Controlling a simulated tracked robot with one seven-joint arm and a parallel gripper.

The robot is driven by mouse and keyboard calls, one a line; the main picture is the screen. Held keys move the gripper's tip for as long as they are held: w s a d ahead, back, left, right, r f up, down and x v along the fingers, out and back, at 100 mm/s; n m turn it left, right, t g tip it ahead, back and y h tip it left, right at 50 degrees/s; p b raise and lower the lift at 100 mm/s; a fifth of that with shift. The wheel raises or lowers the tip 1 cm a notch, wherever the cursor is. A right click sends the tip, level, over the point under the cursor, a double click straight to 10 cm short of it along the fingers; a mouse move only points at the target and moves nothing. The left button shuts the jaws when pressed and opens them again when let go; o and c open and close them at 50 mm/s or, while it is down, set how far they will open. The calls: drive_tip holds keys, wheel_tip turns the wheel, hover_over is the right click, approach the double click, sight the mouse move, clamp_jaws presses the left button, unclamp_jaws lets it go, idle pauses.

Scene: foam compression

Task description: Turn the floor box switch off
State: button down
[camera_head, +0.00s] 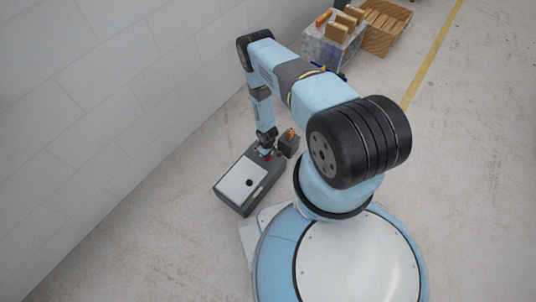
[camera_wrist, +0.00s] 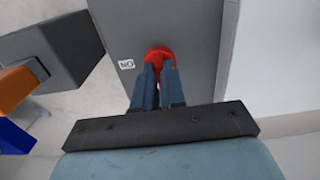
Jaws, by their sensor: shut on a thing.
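The floor box (camera_head: 246,184) is dark grey with a pale lid panel and a dark round spot, lying on the floor beside the wall. Its red switch (camera_wrist: 158,50) is at the box's far end in the head view. My gripper (camera_wrist: 160,64) reaches down from above, its two blue fingers shut on the red switch. The fingers hide part of the switch, so its exact position is unclear. A small white label (camera_wrist: 126,64) beside it reads "ON" upside down in the wrist view. In the head view my gripper (camera_head: 266,151) is small and partly hidden.
A dark block (camera_head: 289,145) with an orange piece stands close to the box's far end. A grey container (camera_head: 329,50) and a wooden crate (camera_head: 388,28) stand farther back. The white wall (camera_head: 100,110) runs along the left. The floor at right is clear.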

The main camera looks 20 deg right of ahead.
drive_tip(key=shift+w+r, duration=0.1)
drive_tip(key=shift+w, duration=0.2)
drive_tip(key=c, duration=1.5)
unclamp_jaws()
drive_tip(key=o, duration=0.3)
drive_tip(key=shift+s, duration=0.2)
wheel_tip(320, 180, up, 14)
drive_tip(key=shift+f, duration=0.2)
